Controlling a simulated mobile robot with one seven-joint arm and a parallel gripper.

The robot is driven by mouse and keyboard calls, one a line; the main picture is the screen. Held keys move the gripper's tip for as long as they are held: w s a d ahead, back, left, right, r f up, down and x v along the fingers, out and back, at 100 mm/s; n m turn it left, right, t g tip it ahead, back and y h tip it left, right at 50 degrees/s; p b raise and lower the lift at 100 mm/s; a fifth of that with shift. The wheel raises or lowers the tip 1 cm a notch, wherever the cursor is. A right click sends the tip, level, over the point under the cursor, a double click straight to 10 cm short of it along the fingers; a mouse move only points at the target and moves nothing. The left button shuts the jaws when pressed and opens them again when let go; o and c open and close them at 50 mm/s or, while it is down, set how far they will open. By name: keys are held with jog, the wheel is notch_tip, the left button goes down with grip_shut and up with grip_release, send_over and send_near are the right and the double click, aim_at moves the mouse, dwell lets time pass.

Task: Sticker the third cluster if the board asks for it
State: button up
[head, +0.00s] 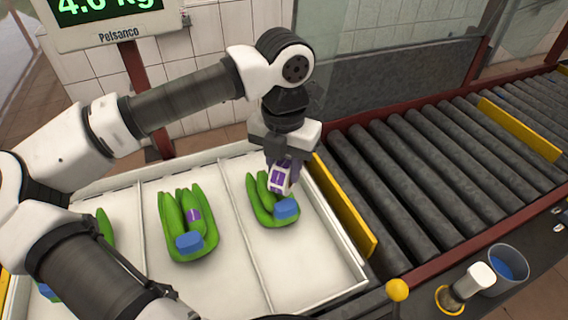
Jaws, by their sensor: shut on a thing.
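The board (110,25) at the top left shows green digits, cut off by the frame, that read about 4.6 kg, with "Pelsanco" below. A right-hand green banana cluster (262,210) lies in the white tray (230,275) with a blue block at its lower end; I see no sticker on its visible part. The middle cluster (176,225) has a purple sticker (193,216) and a blue block. A left cluster (105,226) is mostly hidden behind my arm. My gripper (280,168) is shut on a white and purple block (280,178), over the right-hand cluster's upper end; contact is unclear.
The tray has thin dividers between the clusters. A yellow rail (345,210) separates it from the roller conveyor (420,170), which is empty. At the lower right stand a grey cup (506,270) with blue inside, a white-topped tool (475,283) and a yellow knob (398,290).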

dwell(0.4)
jog(key=shift+r+p, duration=2.2)
jog(key=shift+r, duration=2.3)
